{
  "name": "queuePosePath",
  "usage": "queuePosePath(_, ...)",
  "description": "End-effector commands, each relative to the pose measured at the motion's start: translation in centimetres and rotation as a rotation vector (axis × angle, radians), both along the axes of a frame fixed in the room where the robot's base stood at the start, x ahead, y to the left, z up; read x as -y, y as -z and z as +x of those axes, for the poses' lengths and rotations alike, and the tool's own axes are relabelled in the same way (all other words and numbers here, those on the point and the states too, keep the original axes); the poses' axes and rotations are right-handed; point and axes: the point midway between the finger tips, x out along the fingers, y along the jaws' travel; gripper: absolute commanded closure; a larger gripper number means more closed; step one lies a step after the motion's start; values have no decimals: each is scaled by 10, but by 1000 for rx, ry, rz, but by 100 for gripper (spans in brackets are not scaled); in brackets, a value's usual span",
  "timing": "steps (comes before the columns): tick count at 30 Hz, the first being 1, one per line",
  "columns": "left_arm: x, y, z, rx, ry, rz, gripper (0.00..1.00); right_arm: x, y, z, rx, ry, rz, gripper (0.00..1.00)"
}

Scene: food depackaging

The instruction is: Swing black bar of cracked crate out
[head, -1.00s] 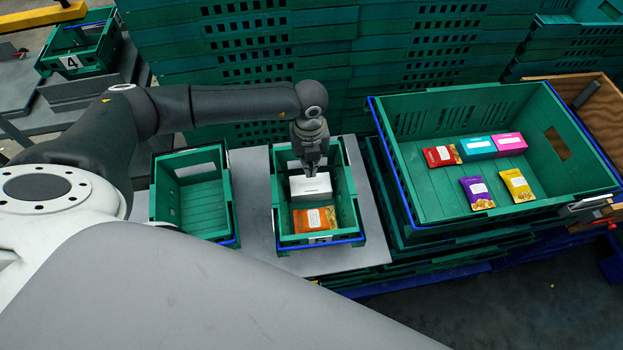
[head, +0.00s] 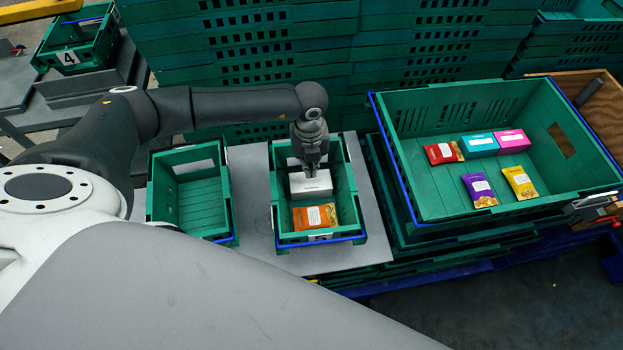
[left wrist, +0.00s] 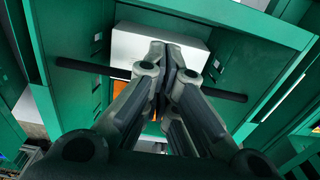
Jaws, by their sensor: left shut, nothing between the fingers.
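My left gripper (head: 311,172) reaches down into the middle small green crate (head: 277,215); its fingers are shut and empty. In the left wrist view, the closed fingertips (left wrist: 172,58) show in front of a white box. A thin black bar (left wrist: 84,66) runs across that crate, passing behind the fingers on both sides. I cannot tell whether the fingers touch it. In the head view I cannot make out the bar. The white box (head: 311,187) and an orange packet (head: 314,216) lie in the crate. No crack can be made out.
An empty small green crate (head: 228,200) stands to the left on the grey table (head: 253,190). A large green crate (head: 402,165) with several coloured packets and boxes stands to the right. Tall stacks of green crates (head: 280,60) rise behind the arm.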

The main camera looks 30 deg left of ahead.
Motion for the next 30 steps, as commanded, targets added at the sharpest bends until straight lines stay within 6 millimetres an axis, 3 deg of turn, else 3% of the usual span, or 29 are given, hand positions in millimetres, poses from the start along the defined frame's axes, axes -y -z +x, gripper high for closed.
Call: queuePosePath(30, 0, 16, 0, 0, 0, 0, 100, 0, 13, 0, -1, 0, 0, 100)
